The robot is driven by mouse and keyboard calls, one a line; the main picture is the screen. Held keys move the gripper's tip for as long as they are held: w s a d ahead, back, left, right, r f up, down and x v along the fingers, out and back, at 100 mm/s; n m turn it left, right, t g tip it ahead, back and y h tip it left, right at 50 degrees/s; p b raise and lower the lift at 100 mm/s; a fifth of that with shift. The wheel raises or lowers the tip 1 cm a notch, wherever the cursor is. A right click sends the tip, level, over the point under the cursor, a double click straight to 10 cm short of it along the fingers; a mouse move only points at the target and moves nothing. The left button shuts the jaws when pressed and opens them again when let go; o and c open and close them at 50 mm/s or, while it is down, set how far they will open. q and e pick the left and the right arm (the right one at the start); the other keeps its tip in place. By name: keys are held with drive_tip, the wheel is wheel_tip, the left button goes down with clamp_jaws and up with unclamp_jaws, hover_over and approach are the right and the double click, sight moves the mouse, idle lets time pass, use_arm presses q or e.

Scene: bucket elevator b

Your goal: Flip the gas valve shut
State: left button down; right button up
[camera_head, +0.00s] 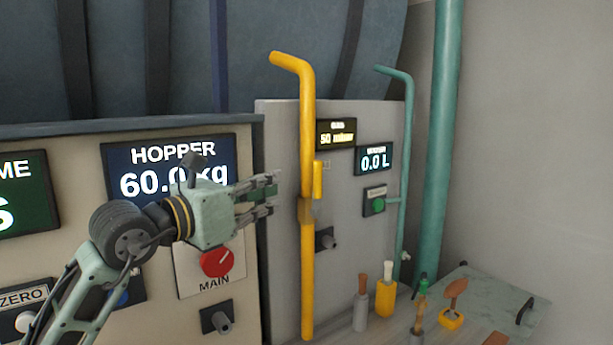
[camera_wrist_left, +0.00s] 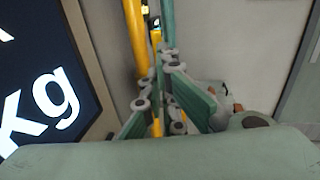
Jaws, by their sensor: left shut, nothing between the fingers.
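The yellow gas pipe (camera_head: 308,265) runs upright along the grey panel and bends left at its top. The gas valve body (camera_head: 306,211) sits on it at mid-height. Its yellow lever (camera_head: 318,180) points up, along the pipe's right side. My left gripper (camera_head: 274,191) is shut and empty, just left of the pipe near the lever's height, and looks apart from it. In the left wrist view the pipe (camera_wrist_left: 137,40) rises beyond the shut fingers (camera_wrist_left: 164,75); the lever cannot be told clearly there. My right gripper is not in view.
The hopper display (camera_head: 178,172) and the red MAIN knob (camera_head: 216,263) are close to my left arm. A teal pipe (camera_head: 406,150) and a green button (camera_head: 378,205) are further right. Handled tools (camera_head: 386,285) stand on the bench below.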

sight(318, 177)
use_arm(q)
drive_tip(key=p+x, duration=0.3)
drive_tip(key=x, duration=0.6)
drive_tip(key=shift+w+d+r+p, duration=0.15)
drive_tip(key=shift+w+d+p, duration=0.1)
drive_tip(key=shift+p, duration=0.15)
drive_tip(key=shift+w+d, duration=0.25)
drive_tip(key=shift+w+d+r+p, duration=0.1)
drive_tip(key=shift+p, duration=0.4)
